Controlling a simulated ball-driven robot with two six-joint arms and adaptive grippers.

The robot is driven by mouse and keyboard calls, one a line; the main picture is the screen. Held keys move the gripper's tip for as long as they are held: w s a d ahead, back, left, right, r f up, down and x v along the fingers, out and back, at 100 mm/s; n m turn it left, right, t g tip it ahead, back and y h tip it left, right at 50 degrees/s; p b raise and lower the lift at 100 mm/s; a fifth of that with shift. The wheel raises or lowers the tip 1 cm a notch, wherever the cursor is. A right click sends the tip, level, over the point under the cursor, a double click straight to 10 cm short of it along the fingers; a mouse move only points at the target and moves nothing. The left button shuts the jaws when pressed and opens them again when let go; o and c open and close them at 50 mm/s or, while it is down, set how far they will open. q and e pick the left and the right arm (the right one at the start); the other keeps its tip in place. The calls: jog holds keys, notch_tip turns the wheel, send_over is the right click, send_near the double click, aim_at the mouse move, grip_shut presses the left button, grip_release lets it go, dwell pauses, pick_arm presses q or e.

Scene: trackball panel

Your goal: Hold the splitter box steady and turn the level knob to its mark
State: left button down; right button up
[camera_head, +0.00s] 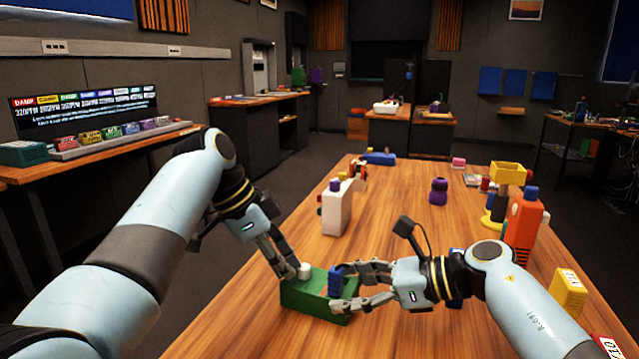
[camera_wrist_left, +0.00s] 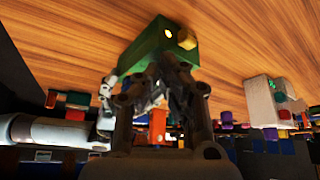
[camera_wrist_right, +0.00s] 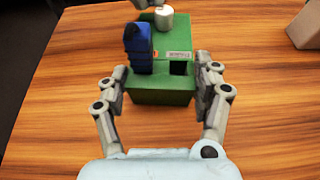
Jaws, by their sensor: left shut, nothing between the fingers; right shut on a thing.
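The green splitter box (camera_head: 306,300) sits on the wooden table, with a white round knob (camera_head: 304,271) and a blue block (camera_head: 335,281) on top. The right wrist view shows the box (camera_wrist_right: 160,97), white knob (camera_wrist_right: 164,18), a small label and a dark slot. A yellow knob (camera_wrist_left: 187,39) and a lit spot are on another side in the left wrist view. I cannot tell which knob is the level knob; no mark is readable. My right gripper (camera_head: 340,288) is shut on the box from both sides. My left gripper (camera_head: 292,273) is shut and empty beside the white knob; contact is unclear.
A white box (camera_head: 337,212) stands behind the green box. An orange device (camera_head: 522,230), a yellow block (camera_head: 568,292) and a purple object (camera_head: 438,191) stand to the right and farther back.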

pick_arm(q)
jog(key=shift+f, duration=0.15)
dwell(0.3)
jog(key=shift+w+d, duration=0.25)
jog(key=shift+d, duration=0.25)
dwell(0.4)
jog(key=shift+w+a, duration=0.1)
jog(key=shift+w, duration=0.35)
jog(key=shift+a, duration=0.35)
jog(key=shift+r, duration=0.2)
jog(key=shift+a+r, duration=0.1)
jog(key=shift+r, duration=2.75)
